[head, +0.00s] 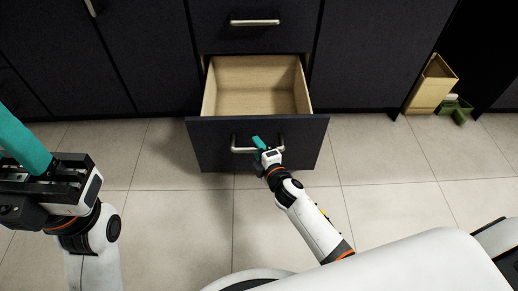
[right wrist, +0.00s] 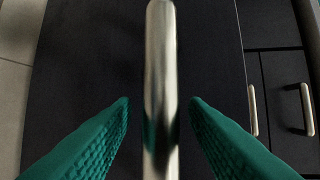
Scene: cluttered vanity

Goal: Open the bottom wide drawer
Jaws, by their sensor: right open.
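The bottom wide drawer (head: 258,140) is pulled out in the head view, with its dark front standing well forward of the cabinet. Its pale wooden inside (head: 257,86) shows and looks empty. A metal bar handle (head: 240,150) runs across the front; it also shows upright in the right wrist view (right wrist: 160,70). My right gripper (head: 258,145) is at the handle. In the right wrist view its teal fingers (right wrist: 158,104) are open, one on each side of the bar, with gaps between. My left gripper (head: 20,140) is at the far left, away from the drawer; its fingertips are out of clear sight.
A closed drawer with a bar handle (head: 255,22) is above. Dark cabinet fronts (head: 370,60) stand on both sides. A tan open box (head: 432,84) and green items (head: 456,108) are on the floor at the right. The tiled floor (head: 180,215) before the drawer is clear.

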